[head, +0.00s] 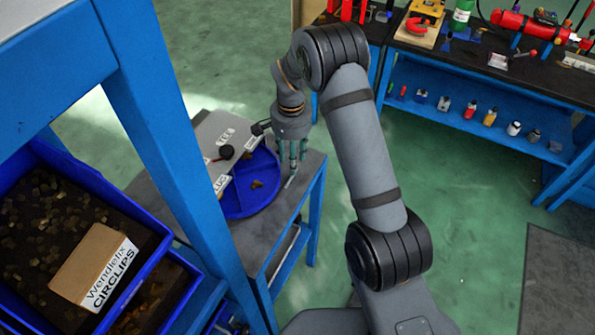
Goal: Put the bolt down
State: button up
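My gripper (293,158) points down over the near right part of a grey-topped table, by the right edge of a round blue tray (238,206). Its greenish fingers look spread a little, but at this size I cannot tell whether anything is between them. A thin pale piece (291,179) shows just below the fingertips, over the grey tabletop (262,238). It may be the bolt, and I cannot tell whether it touches the fingers or the table. A small brown piece (257,184) lies in the blue tray.
A grey labelled plate (218,135) with a black knob (226,152) sits partly over the tray. A blue post (165,120) stands at the left, near blue bins with a circlips box (96,268). A workbench with tools (485,62) is at the back right. Green floor (450,180) is open.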

jog(key=shift+w+d+f+p, duration=0.15)
jog(key=shift+f+p, duration=0.6)
jog(key=shift+f, duration=0.75)
jog(key=shift+w+d+f+p, duration=0.15)
jog(key=shift+f+p, duration=0.6)
jog(key=shift+f, duration=0.75)
jog(key=shift+s, duration=0.1)
jog(key=shift+c, duration=0.5)
jog(key=c, duration=0.8)
grip_shut()
